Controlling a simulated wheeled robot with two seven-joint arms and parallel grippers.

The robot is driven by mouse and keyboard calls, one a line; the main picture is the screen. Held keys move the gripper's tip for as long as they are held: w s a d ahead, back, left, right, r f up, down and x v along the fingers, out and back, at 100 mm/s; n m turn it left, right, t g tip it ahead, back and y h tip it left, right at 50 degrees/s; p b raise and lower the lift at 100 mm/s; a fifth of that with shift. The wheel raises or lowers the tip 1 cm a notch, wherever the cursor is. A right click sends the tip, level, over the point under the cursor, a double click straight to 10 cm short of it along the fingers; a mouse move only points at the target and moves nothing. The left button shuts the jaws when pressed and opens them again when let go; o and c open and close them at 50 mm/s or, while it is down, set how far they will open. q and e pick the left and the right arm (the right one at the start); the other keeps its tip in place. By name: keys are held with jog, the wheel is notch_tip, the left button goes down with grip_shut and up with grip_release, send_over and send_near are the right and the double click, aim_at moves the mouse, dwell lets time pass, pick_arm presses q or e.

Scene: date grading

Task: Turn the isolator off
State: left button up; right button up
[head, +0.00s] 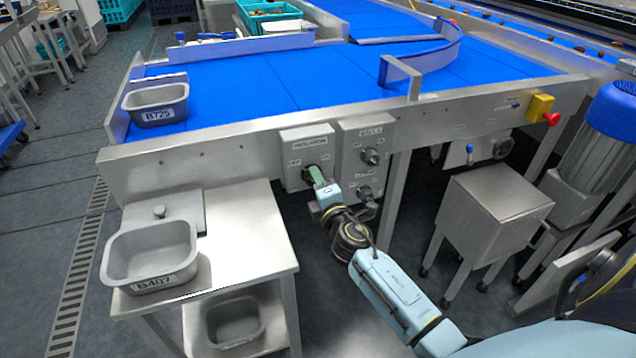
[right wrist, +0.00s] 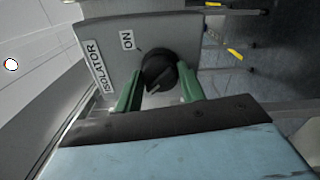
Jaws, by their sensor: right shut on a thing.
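The isolator (head: 306,143) is a grey box on the front side rail of the blue conveyor, labelled ISOLATOR. Its black rotary knob (right wrist: 160,72) shows in the right wrist view, with an ON label (right wrist: 127,40) beside it. My right gripper (head: 314,173) is at the front of the box. In the right wrist view its green fingers (right wrist: 158,90) stand on either side of the knob and are shut on it. The knob's pointer is turned away from the ON label. In the head view the gripper mostly hides the knob. My left gripper is not in view.
A second grey control box (head: 366,150) with two knobs sits just right of the isolator. A red emergency button (head: 551,119) is further right. A steel side table (head: 262,225) with a grey tub (head: 150,255) stands at left. A steel cabinet (head: 500,195) stands at right.

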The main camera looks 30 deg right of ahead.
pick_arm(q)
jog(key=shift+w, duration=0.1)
pick_arm(e)
jog(key=shift+n, duration=0.3)
jog(key=o, duration=1)
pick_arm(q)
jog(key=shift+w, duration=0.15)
pick_arm(e)
jog(key=v, duration=1.3)
jog(key=shift+s, duration=0.25)
